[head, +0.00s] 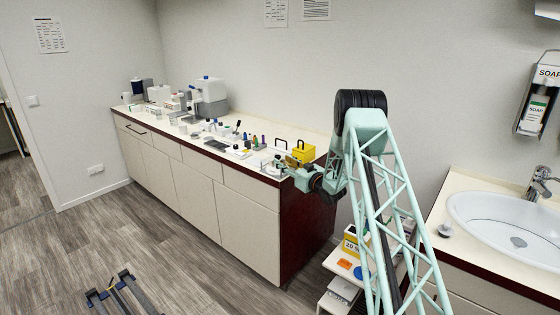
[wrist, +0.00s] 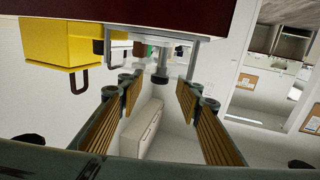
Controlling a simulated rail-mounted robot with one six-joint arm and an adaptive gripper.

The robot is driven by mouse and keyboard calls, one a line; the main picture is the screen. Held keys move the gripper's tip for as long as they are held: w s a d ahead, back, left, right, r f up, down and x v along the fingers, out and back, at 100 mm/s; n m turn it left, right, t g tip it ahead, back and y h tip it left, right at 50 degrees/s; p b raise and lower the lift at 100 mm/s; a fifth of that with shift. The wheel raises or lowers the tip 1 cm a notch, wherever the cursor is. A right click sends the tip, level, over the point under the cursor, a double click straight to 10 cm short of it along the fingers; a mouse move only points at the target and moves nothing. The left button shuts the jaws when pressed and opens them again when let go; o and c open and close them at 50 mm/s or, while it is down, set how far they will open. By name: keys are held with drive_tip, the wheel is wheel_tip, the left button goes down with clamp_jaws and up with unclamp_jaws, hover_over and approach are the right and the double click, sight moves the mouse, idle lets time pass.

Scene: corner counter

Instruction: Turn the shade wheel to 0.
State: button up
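I cannot pick out a shade wheel or its numbers with certainty. In the wrist view, a dark grey knob-like part (wrist: 160,76) shows just beyond and between my fingertips, beside a pale bracket (wrist: 194,60). My gripper (wrist: 160,92) is open, its two ribbed brown pads well apart with nothing held between them. In the head view, my gripper (head: 276,167) is small, over the near end of the counter (head: 225,160), by a small clear or pale stand there. Whether it touches anything is too small to tell.
A yellow box (head: 303,151) with a dark handle stands close by at the counter's end; it also shows in the wrist view (wrist: 58,42). A dark red edge (wrist: 140,12) crosses the wrist view's top. Bottles and small items crowd the counter leftward. A sink (head: 515,220) lies right.

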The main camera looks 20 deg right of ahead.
drive_tip(key=s+d, duration=0.1)
drive_tip(key=s, duration=0.5)
drive_tip(key=shift+s, duration=0.25)
drive_tip(key=shift+r, duration=0.2)
